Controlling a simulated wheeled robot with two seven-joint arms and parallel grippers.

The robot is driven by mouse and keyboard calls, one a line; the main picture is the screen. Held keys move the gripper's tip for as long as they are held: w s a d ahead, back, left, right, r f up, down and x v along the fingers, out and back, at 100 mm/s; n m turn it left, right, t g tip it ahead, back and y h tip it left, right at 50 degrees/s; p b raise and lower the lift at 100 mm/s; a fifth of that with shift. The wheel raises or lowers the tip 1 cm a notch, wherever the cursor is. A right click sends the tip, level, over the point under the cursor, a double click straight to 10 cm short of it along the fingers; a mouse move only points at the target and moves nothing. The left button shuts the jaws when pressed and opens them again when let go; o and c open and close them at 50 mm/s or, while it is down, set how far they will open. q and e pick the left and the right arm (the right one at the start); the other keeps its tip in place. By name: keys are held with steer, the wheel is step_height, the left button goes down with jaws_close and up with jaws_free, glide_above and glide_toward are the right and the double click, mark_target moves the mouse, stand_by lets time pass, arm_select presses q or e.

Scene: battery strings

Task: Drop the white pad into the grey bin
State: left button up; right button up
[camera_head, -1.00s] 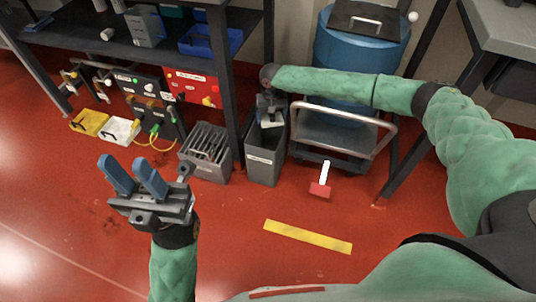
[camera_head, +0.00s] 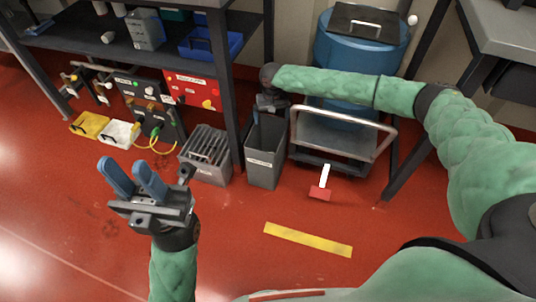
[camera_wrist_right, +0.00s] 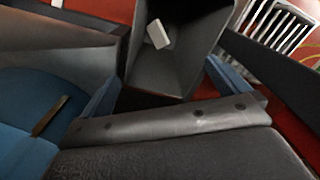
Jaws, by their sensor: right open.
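The grey bin (camera_head: 265,163) stands upright on the red floor beside the shelf post. My right gripper (camera_head: 270,100) is above its far rim, pointing down. In the right wrist view the gripper's blue fingers (camera_wrist_right: 165,85) are spread apart with nothing between them. The white pad (camera_wrist_right: 158,34) shows within the bin's mouth, tilted, clear of both fingers; I cannot tell whether it is falling or resting. The bin's inner wall (camera_wrist_right: 200,45) surrounds it. In the head view the pad is not visible. My left gripper (camera_head: 122,164) is open and empty, far left of the bin.
A slotted grey container (camera_head: 206,158) stands left of the bin. A cart (camera_head: 335,145) with a blue drum (camera_head: 355,60) is at the right. A red-headed mallet (camera_head: 320,190) and a yellow strip (camera_head: 307,239) are on the floor. The front floor is mostly clear.

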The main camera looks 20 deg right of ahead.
step_height(320, 180, up, 6)
steer(key=shift+f+p, duration=0.1)
steer(key=shift+p, duration=0.5)
